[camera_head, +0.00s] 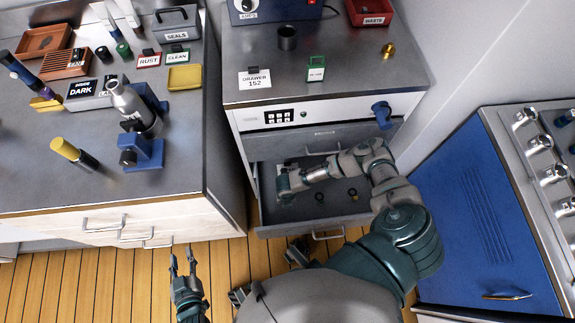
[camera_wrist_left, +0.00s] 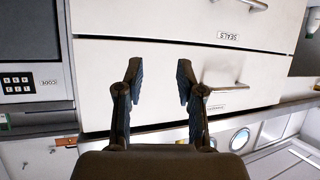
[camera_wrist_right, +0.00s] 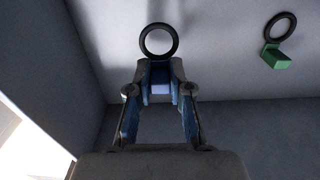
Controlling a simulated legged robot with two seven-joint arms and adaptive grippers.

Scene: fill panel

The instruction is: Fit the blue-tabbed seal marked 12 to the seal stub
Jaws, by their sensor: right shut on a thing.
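My right gripper (camera_wrist_right: 160,75) is shut on the blue tab (camera_wrist_right: 160,88) of a black ring seal (camera_wrist_right: 159,40). The ring sticks out beyond the fingertips; no mark 12 is readable. In the head view my right arm reaches into the open lower drawer (camera_head: 275,212), and the held seal cannot be made out there. A green-tabbed seal (camera_wrist_right: 277,55) lies apart to the right in the right wrist view. My left gripper (camera_head: 182,260) is open and empty above the floor; its spread fingers also show in the left wrist view (camera_wrist_left: 160,75). I cannot identify the seal stub.
Two rings (camera_head: 319,197) lie in the drawer beside my right arm. Drawer walls and the drawer front above bound that hand. A keypad (camera_head: 279,117) is on the cabinet front. The left counter holds a silver bottle (camera_head: 132,104) and labelled trays. A blue cabinet (camera_head: 480,215) stands right.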

